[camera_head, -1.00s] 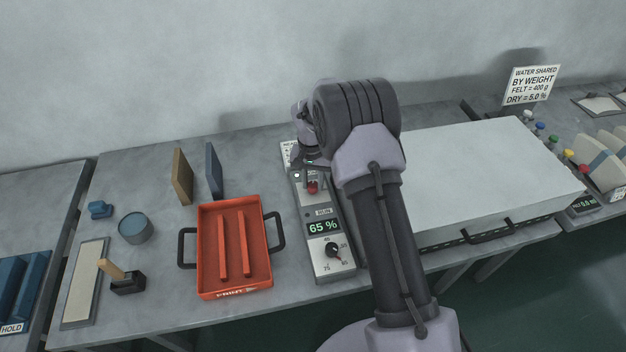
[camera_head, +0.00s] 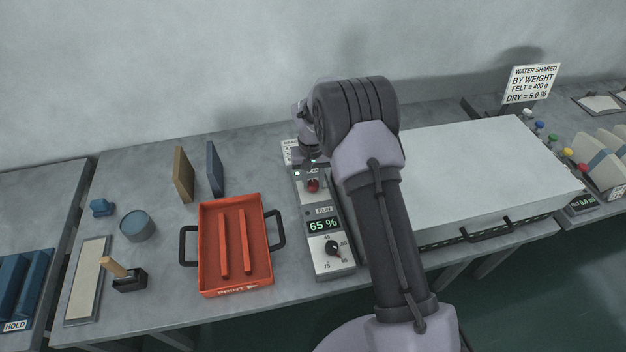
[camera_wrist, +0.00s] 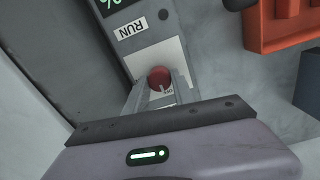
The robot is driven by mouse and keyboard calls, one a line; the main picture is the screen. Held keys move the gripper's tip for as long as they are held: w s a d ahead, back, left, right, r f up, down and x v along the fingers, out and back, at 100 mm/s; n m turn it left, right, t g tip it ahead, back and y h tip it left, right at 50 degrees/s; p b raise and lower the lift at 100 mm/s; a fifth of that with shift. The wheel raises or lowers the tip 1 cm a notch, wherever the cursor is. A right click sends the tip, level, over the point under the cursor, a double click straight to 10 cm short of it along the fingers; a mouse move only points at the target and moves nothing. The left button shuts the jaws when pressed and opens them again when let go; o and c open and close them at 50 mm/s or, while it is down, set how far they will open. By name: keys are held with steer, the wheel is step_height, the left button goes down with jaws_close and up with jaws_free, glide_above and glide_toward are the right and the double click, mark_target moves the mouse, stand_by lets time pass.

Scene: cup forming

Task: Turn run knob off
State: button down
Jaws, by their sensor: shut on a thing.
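The red run knob (camera_head: 312,186) sits on the upper part of the narrow grey control panel (camera_head: 322,268), above the RUN label (camera_head: 323,210). My gripper (camera_head: 311,170) is low over the panel at the knob, partly hidden by my own wrist. In the wrist view the red knob (camera_wrist: 159,77) lies between the two fingertips of my gripper (camera_wrist: 160,83), which are shut on it. A pale mark shows on the knob's near side. Lettering beside it is mostly hidden by the fingers, so I cannot read the knob's setting.
A display (camera_head: 323,225) reads 65 %, above a black dial (camera_head: 333,248). A red tray (camera_head: 234,285) with two bars stands left of the panel. A large white-lidded box (camera_head: 470,165) is to the right, partly behind my arm.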

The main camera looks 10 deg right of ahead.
mark_target(312, 183)
steer(key=c, duration=1.1)
jaws_free()
steer(key=shift+o, duration=0.2)
steer(key=shift+r, duration=0.1)
step_height(312, 183, up, 17)
steer(key=p, duration=0.4)
steer(key=shift+a+r, duration=0.15)
steer(key=shift+a, duration=0.05)
